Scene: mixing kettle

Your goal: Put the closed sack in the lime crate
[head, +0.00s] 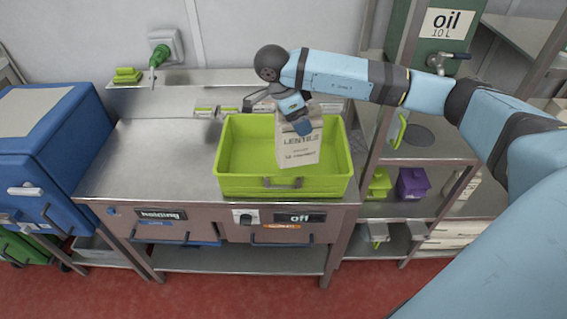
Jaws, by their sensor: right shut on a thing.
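The lime crate (235,187) stands on the right part of the steel counter, its front handle facing me. The paper sack (299,150), printed with "LENTILS", hangs upright over the right half of the crate, in front of its back wall. My right gripper (302,125) is shut on the upper part of the sack. The gripper hides the top of the sack, so I cannot see its closure. Whether the bottom of the sack touches the crate floor I cannot tell. My left gripper is not in view.
The steel counter (150,160) is bare left of the crate. A blue cabinet (50,140) stands at the left. Shelves with a purple container (412,183) and an oil tank (432,45) stand at the right, under and behind my right arm.

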